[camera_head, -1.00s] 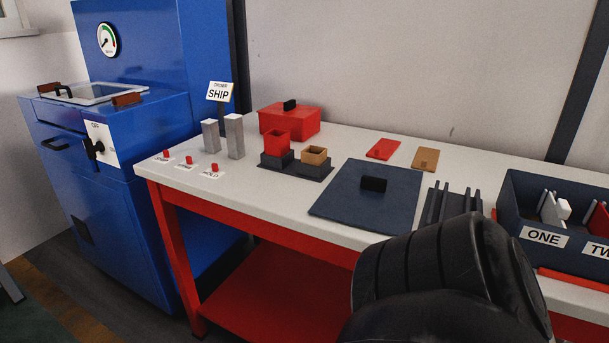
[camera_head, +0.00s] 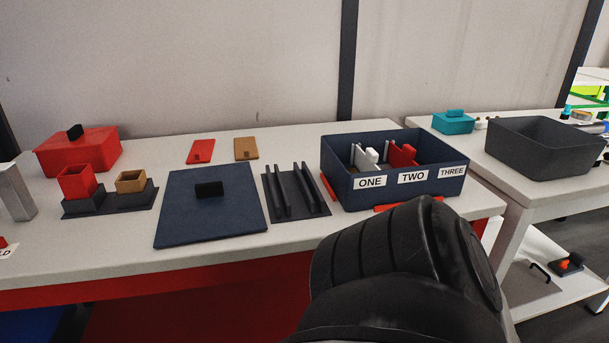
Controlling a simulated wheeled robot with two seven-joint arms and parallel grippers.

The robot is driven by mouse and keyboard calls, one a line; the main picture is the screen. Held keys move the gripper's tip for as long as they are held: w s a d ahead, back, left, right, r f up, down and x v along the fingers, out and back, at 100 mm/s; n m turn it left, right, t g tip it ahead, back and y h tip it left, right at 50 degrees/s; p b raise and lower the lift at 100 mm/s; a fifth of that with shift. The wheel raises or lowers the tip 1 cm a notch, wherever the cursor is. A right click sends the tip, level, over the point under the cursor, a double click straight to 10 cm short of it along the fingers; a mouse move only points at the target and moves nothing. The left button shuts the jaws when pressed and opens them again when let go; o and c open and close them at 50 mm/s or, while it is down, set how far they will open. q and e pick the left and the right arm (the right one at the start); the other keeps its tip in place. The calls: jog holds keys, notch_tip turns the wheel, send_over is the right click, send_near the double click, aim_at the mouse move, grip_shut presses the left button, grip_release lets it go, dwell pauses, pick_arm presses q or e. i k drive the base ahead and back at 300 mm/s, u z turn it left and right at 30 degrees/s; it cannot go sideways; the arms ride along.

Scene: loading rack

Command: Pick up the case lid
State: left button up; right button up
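The case lid (camera_head: 228,218) is a flat dark blue square panel with a black block handle (camera_head: 209,189) on top. It lies flat on the white tabletop, left of the middle of the head view. The dark blue open case (camera_head: 350,190) stands to its right, labelled ONE, TWO and THREE, with white and red pieces inside. A black rounded arm part of mine rises in the lower middle, in front of the table. Neither gripper's fingers show in this view.
A dark slotted rack (camera_head: 270,203) lies between lid and case. Red (camera_head: 76,183) and tan (camera_head: 131,182) boxes sit on a dark base left of the lid. Red (camera_head: 201,151) and tan (camera_head: 246,148) plates lie behind. A grey bin (camera_head: 545,163) stands on the right table.

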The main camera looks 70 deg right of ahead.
aim_at(218, 200)
jog(key=z, duration=2.45)
